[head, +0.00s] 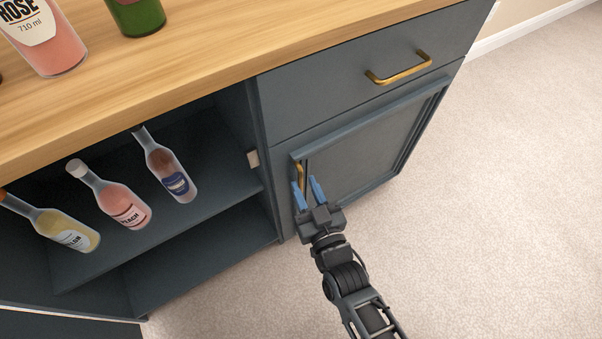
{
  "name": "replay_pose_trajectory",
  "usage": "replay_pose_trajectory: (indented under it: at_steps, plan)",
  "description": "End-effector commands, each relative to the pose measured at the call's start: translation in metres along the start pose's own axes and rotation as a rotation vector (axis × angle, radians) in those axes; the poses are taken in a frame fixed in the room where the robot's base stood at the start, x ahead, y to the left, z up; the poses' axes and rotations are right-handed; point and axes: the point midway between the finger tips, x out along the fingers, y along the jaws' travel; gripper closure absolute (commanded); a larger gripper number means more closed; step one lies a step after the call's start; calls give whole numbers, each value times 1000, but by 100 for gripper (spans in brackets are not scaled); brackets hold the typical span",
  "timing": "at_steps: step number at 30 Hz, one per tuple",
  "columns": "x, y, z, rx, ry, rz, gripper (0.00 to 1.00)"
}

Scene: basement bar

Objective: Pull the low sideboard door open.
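The sideboard door (355,153) is a dark blue-grey framed panel at the low right of the sideboard, below a drawer. It looks shut or nearly so; I cannot tell which. Its brass handle (299,174) is upright near the door's left edge. My gripper (307,188) is at the handle, with its two blue fingers apart, one on either side of the handle's lower part. The fingers hide the handle's lower end. I cannot tell whether they touch it.
The drawer (350,85) above has a brass handle (398,68). Left of the door, an open shelf (215,165) holds several bottles. More bottles, including a rosé bottle (52,45), stand on the wooden top (220,55). Carpet (490,200) in front and to the right is clear.

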Motion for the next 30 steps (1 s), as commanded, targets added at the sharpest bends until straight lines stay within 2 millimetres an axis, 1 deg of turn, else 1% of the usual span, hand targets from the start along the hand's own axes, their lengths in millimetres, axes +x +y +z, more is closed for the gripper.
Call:
replay_pose_trajectory:
  at_steps: [1,3,7,12,18,27,28,30]
  plan:
    - [8,0,0,0,1,-1,69]
    - [18,-1,0,0,0,-1,69]
    - [30,-1,0,0,0,-2,69]
    - [35,-1,0,0,-1,-1,69]
    - [35,0,0,0,-1,-1,69]
    - [35,0,0,0,-1,-1,97]
    - [35,0,0,0,-1,-1,100]
    - [35,0,0,0,-1,-1,100]
